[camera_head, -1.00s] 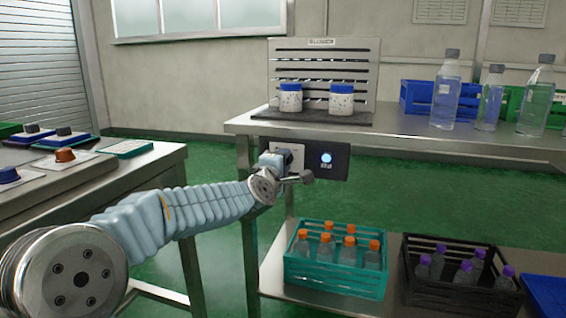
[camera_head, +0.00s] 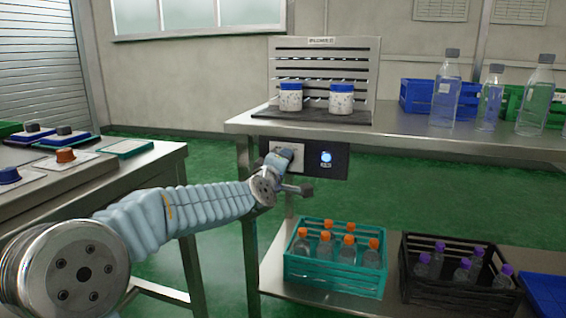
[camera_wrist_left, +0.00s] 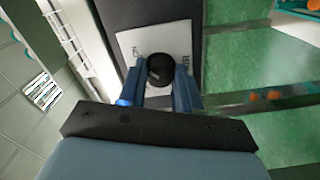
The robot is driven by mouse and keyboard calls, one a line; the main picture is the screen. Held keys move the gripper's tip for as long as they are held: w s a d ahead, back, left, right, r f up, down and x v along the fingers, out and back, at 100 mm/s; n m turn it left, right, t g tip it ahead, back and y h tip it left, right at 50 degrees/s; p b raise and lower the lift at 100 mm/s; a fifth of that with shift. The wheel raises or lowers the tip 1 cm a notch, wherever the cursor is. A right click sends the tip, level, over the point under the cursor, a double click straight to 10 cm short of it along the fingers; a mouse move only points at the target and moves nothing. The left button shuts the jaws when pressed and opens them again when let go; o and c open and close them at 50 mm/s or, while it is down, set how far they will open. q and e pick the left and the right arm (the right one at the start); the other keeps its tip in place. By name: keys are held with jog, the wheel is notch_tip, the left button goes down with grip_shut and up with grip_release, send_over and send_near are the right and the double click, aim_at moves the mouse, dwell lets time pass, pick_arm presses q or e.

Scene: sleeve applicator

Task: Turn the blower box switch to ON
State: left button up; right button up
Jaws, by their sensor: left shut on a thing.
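The blower box (camera_head: 338,161) is a dark panel under the front edge of the steel table, with a lit blue-white button. Its switch is a round black knob (camera_wrist_left: 160,69) on a white plate (camera_wrist_left: 126,45) with partly hidden lettering. My left gripper (camera_head: 287,153) is at the plate in the head view. In the wrist view its two blue fingers (camera_wrist_left: 161,82) are on either side of the knob, shut on it. The fingers cover part of the plate, and the head view hides the knob behind the gripper. My right gripper is not in view.
Two blue-lidded white jars (camera_head: 341,99) stand on a dark base above the box. Bottles (camera_head: 446,90) and a blue crate (camera_head: 416,97) stand farther right. A teal crate (camera_head: 336,272) and a black crate (camera_head: 458,285) hold bottles on the lower shelf.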

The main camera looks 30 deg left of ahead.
pick_arm(q)
jog(key=shift+f, duration=0.15)
jog(key=o, duration=1)
jog(key=shift+o, duration=0.2)
jog(key=v, duration=1.4)
jog(key=shift+w, duration=0.1)
